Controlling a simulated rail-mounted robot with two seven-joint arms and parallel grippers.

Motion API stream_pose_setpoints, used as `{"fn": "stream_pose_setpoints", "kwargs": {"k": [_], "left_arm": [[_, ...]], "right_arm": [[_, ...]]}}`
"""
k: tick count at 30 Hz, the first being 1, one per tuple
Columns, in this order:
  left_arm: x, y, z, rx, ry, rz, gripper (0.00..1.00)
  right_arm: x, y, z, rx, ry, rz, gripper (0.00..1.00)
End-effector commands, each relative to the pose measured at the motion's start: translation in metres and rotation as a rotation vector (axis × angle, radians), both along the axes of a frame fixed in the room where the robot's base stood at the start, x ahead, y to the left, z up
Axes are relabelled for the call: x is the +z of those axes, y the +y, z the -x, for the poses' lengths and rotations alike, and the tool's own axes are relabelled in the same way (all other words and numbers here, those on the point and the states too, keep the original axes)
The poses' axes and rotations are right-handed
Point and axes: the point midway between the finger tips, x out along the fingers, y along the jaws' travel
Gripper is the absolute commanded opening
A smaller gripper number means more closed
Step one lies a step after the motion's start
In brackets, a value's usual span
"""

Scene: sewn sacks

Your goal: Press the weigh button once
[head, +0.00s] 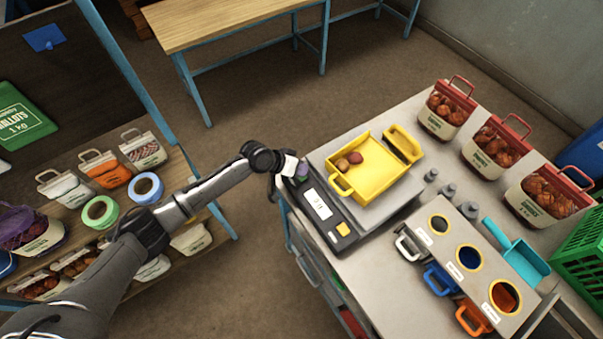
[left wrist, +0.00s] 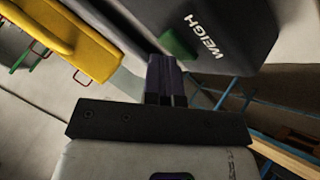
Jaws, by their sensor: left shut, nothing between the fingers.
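The weigh button (left wrist: 178,44) is green and sits beside the white word WEIGH on the dark scale housing in the left wrist view. My left gripper (left wrist: 163,62) is shut and empty, its fingertips right at the button and covering part of it. I cannot tell whether they touch it or whether it is pressed down. In the head view my left gripper (head: 301,170) is at the far left end of the scale (head: 325,208), where it mostly hides the button. The scale's display is lit, its reading too small to be sure of. My right gripper is out of view.
A yellow scoop tray (head: 374,184) with a few potatoes or onions rests on the scale. A yellow button (head: 343,229) is at the scale's near end. Small weights, a box with round holes (head: 478,262) and red-topped sacks (head: 496,145) stand to the right.

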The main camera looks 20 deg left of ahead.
Motion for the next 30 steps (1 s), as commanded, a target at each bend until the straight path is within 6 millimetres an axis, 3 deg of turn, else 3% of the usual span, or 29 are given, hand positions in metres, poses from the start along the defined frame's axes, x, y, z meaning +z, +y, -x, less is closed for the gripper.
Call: {"fn": "stream_pose_setpoints", "kwargs": {"k": [12,24,30], "left_arm": [[0.017,0.000,0.001,-0.001,0.002,-0.001,0.00],[0.018,0.000,0.001,-0.001,0.001,0.000,0.00],[0.028,0.000,0.001,-0.001,0.001,0.000,0.00]], "right_arm": [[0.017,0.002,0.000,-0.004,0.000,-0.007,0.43],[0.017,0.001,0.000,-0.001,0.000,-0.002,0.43],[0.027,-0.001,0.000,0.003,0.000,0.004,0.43]]}}
